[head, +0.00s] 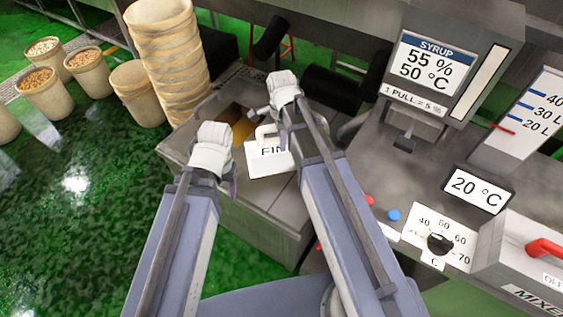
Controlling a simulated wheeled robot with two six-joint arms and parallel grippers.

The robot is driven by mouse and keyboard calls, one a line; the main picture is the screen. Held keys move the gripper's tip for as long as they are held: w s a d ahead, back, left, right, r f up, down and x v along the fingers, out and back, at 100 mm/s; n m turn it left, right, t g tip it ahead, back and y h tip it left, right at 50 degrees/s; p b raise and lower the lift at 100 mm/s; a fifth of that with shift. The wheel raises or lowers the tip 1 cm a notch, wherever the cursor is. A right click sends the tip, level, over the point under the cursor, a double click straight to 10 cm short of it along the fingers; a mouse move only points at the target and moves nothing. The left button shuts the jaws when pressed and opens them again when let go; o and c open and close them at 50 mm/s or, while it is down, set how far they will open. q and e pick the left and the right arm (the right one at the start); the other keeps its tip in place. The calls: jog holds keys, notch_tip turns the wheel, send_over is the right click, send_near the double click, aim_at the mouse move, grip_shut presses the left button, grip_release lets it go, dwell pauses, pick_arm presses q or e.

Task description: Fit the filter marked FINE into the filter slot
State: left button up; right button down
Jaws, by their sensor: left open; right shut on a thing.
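A white filter plate (267,162) with a looped handle hangs over the grey metal box, its label partly hidden by my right arm; the letters "FIN" show. My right gripper (264,114) is at the handle and is shut on it. My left gripper (230,172) is open, just left of the plate; whether it touches the plate cannot be told. An opening with a yellow-brown inside (237,122) shows in the top of the grey box (185,140), behind the plate. I cannot tell whether this is the filter slot.
A tall stack of tan tubs (168,50) stands behind left, with several filled buckets (40,92) further left. To the right are the syrup dispenser (430,70), a 20 °C display (477,190), a temperature dial (440,243) and a red lever (545,248). Green floor lies open at left.

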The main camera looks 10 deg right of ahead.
aim_at(282, 154)
jog(key=shift+f+b, duration=3.15)
jog(key=shift+f, duration=0.6)
jog(key=shift+f, duration=0.25)
jog(key=c, duration=0.5)
grip_release()
jog(key=shift+r, duration=0.1)
jog(key=shift+r, duration=0.2)
notch_tip(282, 154, up, 12)
jog(key=p, duration=1.2)
jog(key=shift+s, duration=0.1)
